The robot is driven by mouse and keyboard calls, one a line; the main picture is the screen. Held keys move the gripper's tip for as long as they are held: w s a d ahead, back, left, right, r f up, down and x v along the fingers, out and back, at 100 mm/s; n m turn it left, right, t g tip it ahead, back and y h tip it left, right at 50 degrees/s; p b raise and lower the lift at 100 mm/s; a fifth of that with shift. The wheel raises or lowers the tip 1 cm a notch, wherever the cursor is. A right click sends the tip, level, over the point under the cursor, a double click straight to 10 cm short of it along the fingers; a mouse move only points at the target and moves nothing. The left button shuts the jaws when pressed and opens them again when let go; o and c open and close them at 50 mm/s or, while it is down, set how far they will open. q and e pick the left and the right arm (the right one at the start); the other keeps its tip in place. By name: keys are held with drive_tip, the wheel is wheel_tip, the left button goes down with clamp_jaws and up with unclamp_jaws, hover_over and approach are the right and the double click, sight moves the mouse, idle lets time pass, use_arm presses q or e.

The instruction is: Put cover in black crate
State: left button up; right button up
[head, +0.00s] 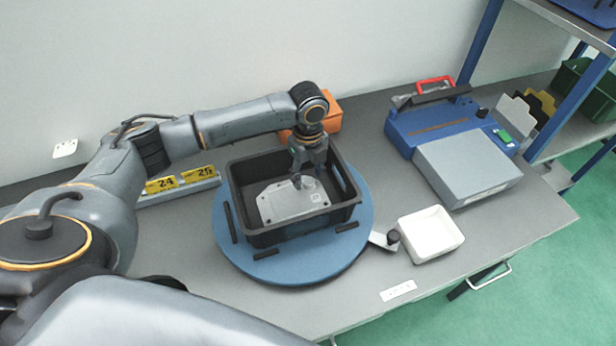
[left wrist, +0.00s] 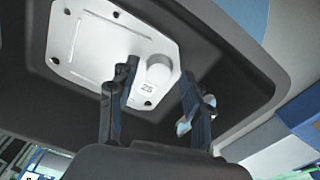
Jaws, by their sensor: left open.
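The cover (head: 292,202) is a pale grey metal plate with cut corners and a round boss, and it lies inside the black crate (head: 291,232). In the left wrist view, the cover (left wrist: 108,50) shows ribs, holes and a small label marked 25. My left gripper (head: 309,179) reaches down into the crate over the cover's right end. In the left wrist view, its fingers (left wrist: 159,80) are spread, with the boss showing between them; I cannot tell if they touch it. My right gripper is not in view.
The crate stands on a blue round turntable (head: 290,270) with black stops. A white tray (head: 431,234) is at its right, and a blue and grey machine (head: 450,145) farther right. An orange box (head: 326,115) stands behind. Yellow number labels (head: 180,182) are at left.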

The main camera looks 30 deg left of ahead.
use_arm(q)
wheel_tip(320, 180, up, 11)
drive_tip(key=b, duration=0.2)
drive_tip(key=shift+f, duration=0.15)
idle(0.4)
